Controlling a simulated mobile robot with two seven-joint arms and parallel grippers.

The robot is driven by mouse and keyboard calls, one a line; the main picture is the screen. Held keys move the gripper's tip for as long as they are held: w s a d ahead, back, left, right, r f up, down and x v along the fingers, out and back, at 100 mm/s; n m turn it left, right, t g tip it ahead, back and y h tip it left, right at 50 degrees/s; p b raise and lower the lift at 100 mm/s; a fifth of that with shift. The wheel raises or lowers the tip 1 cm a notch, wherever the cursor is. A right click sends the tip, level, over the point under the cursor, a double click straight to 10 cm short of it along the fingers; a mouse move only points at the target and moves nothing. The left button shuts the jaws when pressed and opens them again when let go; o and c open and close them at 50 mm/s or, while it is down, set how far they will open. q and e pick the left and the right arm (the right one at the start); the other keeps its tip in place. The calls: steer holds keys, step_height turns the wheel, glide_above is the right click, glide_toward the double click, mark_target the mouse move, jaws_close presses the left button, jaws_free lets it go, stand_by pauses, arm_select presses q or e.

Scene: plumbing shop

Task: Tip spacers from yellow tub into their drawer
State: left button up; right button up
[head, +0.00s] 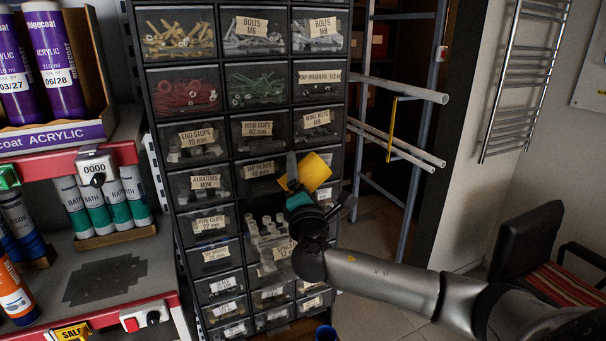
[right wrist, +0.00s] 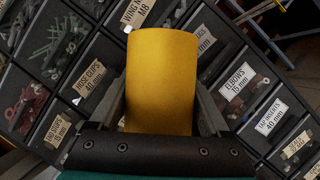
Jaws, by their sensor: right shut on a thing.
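The yellow tub (head: 317,171) is held up in front of the drawer cabinet, tilted; it also fills the middle of the right wrist view (right wrist: 162,80). My right gripper (head: 298,184) is shut on it, with a dark finger on either side in the right wrist view (right wrist: 162,108). The tub's inside is hidden, so I cannot tell what it holds. The spacer drawer (head: 284,251), its label partly readable, is below the gripper and partly behind my right wrist. Pale cylindrical pieces (head: 266,227) show in it. My left gripper is not in view.
The cabinet (head: 228,108) holds several columns of labelled drawers. A shelf with purple and green cartridges (head: 92,205) stands at left. A pipe rack (head: 400,95) is behind at right. A chair (head: 535,240) is at far right. Floor shows between cabinet and chair.

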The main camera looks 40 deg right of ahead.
steer(key=shift+r+p, duration=0.55)
steer(key=shift+r, duration=0.05)
steer(key=shift+f+b, duration=0.6)
steer(key=shift+f, duration=0.1)
steer(key=shift+r, duration=0.1)
stand_by(0.3)
steer(key=shift+s, duration=0.1)
